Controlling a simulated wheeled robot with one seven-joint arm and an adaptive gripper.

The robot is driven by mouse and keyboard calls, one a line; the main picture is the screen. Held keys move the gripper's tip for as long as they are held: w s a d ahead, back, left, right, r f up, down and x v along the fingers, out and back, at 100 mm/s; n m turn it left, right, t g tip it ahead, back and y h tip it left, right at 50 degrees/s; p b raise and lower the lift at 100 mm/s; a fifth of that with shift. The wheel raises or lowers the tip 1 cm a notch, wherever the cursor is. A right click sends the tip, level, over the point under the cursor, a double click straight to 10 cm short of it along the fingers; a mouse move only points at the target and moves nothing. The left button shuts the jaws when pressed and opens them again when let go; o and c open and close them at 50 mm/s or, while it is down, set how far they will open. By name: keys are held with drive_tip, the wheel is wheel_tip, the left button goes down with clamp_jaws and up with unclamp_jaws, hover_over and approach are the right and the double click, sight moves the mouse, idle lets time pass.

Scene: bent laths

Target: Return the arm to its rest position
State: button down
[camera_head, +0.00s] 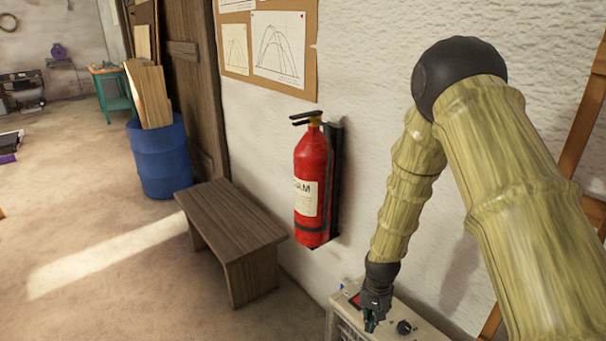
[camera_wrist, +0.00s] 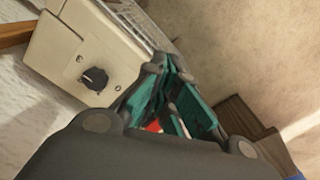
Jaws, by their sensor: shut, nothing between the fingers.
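My arm, with bamboo-like links, reaches down at the right of the head view. My gripper (camera_head: 371,325) is at its lower end, pointing down over a cream-coloured box (camera_head: 425,328) with a black knob (camera_head: 404,327). In the wrist view my gripper (camera_wrist: 182,112) has its teal finger pads together, with nothing held between them. The box (camera_wrist: 75,40) and its black knob (camera_wrist: 94,78) lie beyond the fingers on the left. A bit of red shows between and behind the fingers. Whether the fingers touch the box cannot be told.
A red fire extinguisher (camera_head: 312,185) hangs on the white wall left of my arm. A wooden bench (camera_head: 232,222) stands below it, and a blue barrel (camera_head: 160,158) with boards stands behind. A wooden frame (camera_head: 582,125) leans at right. The floor at left is open.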

drive_tip(key=s+d+f+n, duration=0.1)
drive_tip(key=s+f, duration=0.5)
drive_tip(key=s, duration=0.3)
drive_tip(key=s+d+f+n, duration=0.1)
drive_tip(key=s+f, duration=0.5)
drive_tip(key=s, duration=0.4)
drive_tip(key=s+d+f+n, duration=0.1)
drive_tip(key=s+f+n, duration=0.1)
drive_tip(key=s, duration=1.5)
drive_tip(key=shift+d, duration=0.2)
drive_tip(key=shift+s, duration=0.1)
